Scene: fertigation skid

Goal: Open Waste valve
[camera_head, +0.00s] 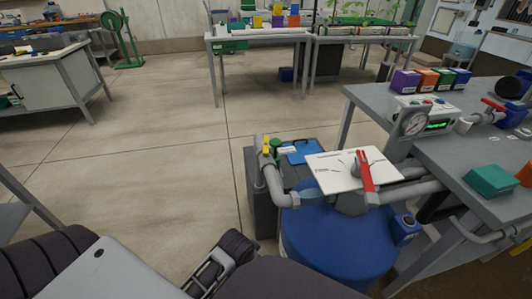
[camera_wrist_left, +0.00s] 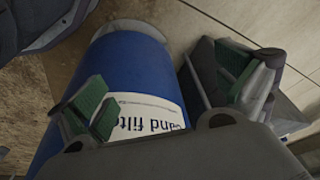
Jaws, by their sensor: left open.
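A blue sand filter tank (camera_head: 335,245) stands on the floor at lower right of the head view. On its top are a white label plate (camera_head: 335,172) and a red lever handle (camera_head: 365,172). A yellow valve handle (camera_head: 266,146) sits on the grey pipe to the left of the plate. I cannot read which valve is labelled Waste. In the left wrist view, my left gripper (camera_wrist_left: 165,88) is open and empty, its green-padded fingers wide apart over the blue tank (camera_wrist_left: 127,70) and its white "sand filter" label (camera_wrist_left: 150,112). My right gripper is not in view.
A grey bench (camera_head: 475,155) with a pressure gauge (camera_head: 413,122), pipes and coloured boxes stands at right. The floor at left centre is clear.

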